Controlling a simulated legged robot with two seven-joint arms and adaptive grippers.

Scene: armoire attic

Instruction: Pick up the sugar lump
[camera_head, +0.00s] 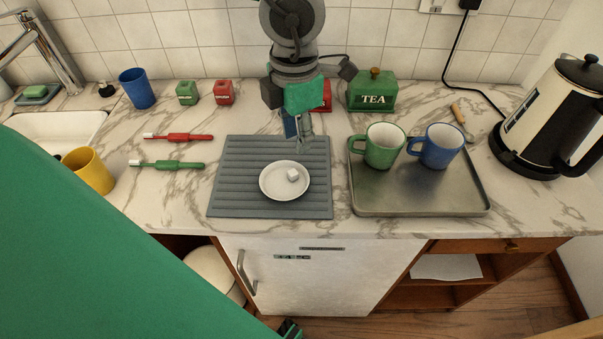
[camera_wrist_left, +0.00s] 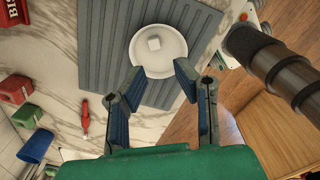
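The sugar lump (camera_head: 293,175) is a small white cube on a round white saucer (camera_head: 271,184), which rests on a grey ribbed mat (camera_head: 230,192). In the left wrist view the lump (camera_wrist_left: 154,43) lies on the saucer (camera_wrist_left: 172,60), beyond the fingertips. My left gripper (camera_head: 299,132) points down, just behind the saucer in the head view. In the left wrist view its two blue-grey fingers (camera_wrist_left: 159,70) are spread apart with nothing between them.
A metal tray (camera_head: 420,203) with a green mug (camera_head: 383,147) and a blue mug (camera_head: 437,147) stands right of the mat. A green tea tin (camera_head: 372,92) stands behind. Left are red (camera_head: 183,137) and green (camera_head: 175,165) brush-like tools. A kettle (camera_head: 550,112) is far right.

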